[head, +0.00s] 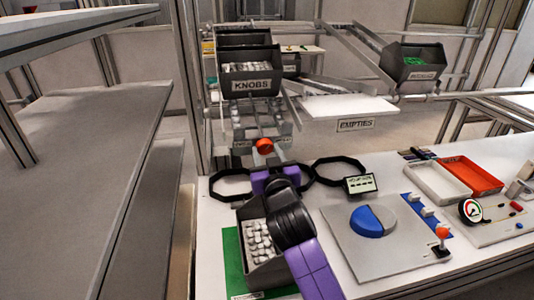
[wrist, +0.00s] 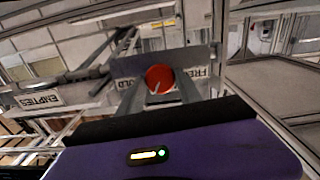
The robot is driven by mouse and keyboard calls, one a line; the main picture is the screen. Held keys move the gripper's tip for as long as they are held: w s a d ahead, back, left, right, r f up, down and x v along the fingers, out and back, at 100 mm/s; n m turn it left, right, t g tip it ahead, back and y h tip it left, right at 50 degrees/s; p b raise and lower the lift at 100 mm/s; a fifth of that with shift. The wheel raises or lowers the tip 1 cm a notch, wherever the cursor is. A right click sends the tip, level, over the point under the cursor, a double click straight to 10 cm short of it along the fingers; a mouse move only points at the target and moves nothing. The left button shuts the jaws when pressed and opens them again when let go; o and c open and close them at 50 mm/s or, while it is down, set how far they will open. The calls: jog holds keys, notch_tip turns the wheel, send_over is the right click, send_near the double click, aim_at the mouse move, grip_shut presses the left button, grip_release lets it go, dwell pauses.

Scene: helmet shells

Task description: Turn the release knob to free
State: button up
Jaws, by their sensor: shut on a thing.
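The red release knob (wrist: 160,78) sits between the two fingers of my gripper (wrist: 160,93) in the wrist view. A thin pale mark shows on its face, toward the lower left. In the head view the knob (head: 264,146) shows as an orange-red round at the tips of my gripper (head: 264,153). My gripper is shut on it. My purple and black arm hides part of the workbench.
A dark KNOBS bin (head: 250,75) stands on the rack beyond the knob, with an EMPTIES shelf (head: 350,107) to its right. A bin of white parts (head: 258,240) lies beside my arm. The bench also holds a blue disc fixture (head: 373,220) and trays.

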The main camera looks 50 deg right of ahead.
jog(key=shift+w+a+n+g+h, duration=0.1)
jog(key=shift+n+g+h, duration=0.3)
jog(key=shift+n, duration=1.1)
jog(key=shift+n+h+b, duration=0.45)
jog(key=shift+n+h, duration=0.15)
jog(key=shift+n, duration=1)
jog(key=shift+w+a+f+n+h+b, duration=0.1)
jog(key=shift+n+h+b, duration=0.35)
jog(key=shift+n, duration=1.15)
jog(key=shift+n+h, duration=0.25)
jog(key=shift+n, duration=1.35)
jog(key=o, duration=1.4)
jog(key=shift+f, duration=0.1)
jog(key=shift+c, duration=0.2)
